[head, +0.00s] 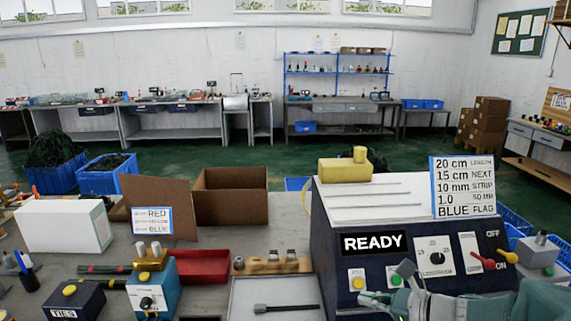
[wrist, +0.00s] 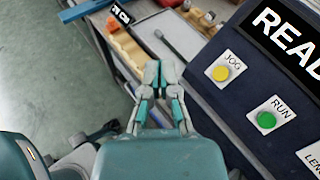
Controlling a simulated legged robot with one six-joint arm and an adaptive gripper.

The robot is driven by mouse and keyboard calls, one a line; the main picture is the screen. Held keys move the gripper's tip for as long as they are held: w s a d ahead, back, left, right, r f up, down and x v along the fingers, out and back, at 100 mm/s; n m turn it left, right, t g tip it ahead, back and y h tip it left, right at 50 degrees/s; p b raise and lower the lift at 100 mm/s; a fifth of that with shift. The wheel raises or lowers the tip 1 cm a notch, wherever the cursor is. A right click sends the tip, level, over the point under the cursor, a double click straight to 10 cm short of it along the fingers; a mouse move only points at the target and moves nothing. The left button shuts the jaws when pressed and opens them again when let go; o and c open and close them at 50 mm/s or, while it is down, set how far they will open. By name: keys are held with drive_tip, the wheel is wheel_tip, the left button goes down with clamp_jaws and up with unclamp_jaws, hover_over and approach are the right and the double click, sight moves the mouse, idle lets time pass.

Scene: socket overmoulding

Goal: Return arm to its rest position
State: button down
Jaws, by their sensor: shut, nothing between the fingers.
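My gripper (wrist: 157,80) is shut and empty in the wrist view, its fingertips together beside the front of the dark blue machine (wrist: 240,120). In the head view my gripper (head: 370,298) shows at the lower right, in front of the machine's lower panel (head: 345,270), and my teal arm enters from the bottom right. The machine's display reads READY. A yellow JOG button (wrist: 221,73) and a green RUN button (wrist: 267,120) show to the right of my fingers in the wrist view. I cannot tell whether the fingers touch the panel.
A grey tray (head: 245,290) holding a dark tool (head: 285,308) lies left of the machine. A wooden block (head: 272,265), red tray (head: 200,267), blue crimping device (head: 155,290), TIES box (head: 75,300) and open cardboard box (head: 230,197) crowd the bench. Green floor lies beyond.

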drive_tip(key=s+a+n+g+h, duration=0.1)
drive_tip(key=s+a+n+g, duration=0.35)
drive_tip(key=s+n, duration=0.2)
drive_tip(key=s+d+r+n+t+h, duration=0.1)
drive_tip(key=s+d+r+n+h, duration=0.1)
drive_tip(key=s+n+h, duration=0.8)
drive_tip(key=s+r+n, duration=0.1)
drive_tip(key=n, duration=0.6)
drive_tip(key=shift+s+n, duration=0.2)
drive_tip(key=shift+n, duration=0.15)
